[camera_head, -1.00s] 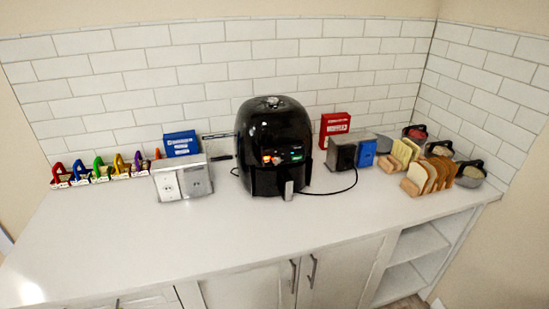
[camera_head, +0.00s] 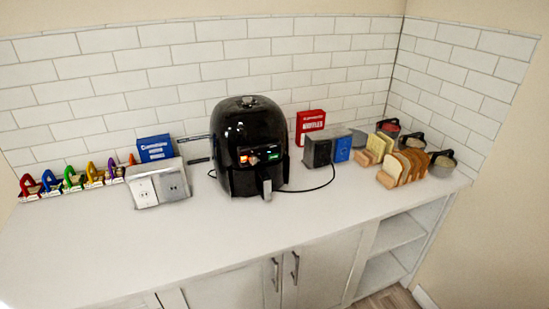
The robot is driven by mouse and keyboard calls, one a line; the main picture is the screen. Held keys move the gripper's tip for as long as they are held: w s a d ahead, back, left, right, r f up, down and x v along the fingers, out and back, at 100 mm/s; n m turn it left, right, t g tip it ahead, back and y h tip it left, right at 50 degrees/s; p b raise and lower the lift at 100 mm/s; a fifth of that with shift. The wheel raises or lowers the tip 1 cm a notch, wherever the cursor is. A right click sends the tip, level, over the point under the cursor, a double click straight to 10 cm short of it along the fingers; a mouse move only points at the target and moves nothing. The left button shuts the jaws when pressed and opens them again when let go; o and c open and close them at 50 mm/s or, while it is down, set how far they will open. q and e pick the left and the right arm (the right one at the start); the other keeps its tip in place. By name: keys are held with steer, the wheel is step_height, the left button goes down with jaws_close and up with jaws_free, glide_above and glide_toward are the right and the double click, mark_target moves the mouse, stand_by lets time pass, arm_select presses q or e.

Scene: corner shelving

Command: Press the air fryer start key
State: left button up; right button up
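The black air fryer (camera_head: 246,132) stands upright on the white counter, near the middle of the head view. The separate keys are too small to tell apart. A grey handle (camera_head: 267,189) sticks out below the panel at the front. Neither of my grippers is in view.
An outlet box (camera_head: 158,184) and a blue box (camera_head: 155,148) stand left of the fryer. A red box (camera_head: 310,124), a dark block (camera_head: 318,149) and bread slices (camera_head: 404,167) stand right. A black cord lies beside the fryer. The front counter (camera_head: 170,245) is clear.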

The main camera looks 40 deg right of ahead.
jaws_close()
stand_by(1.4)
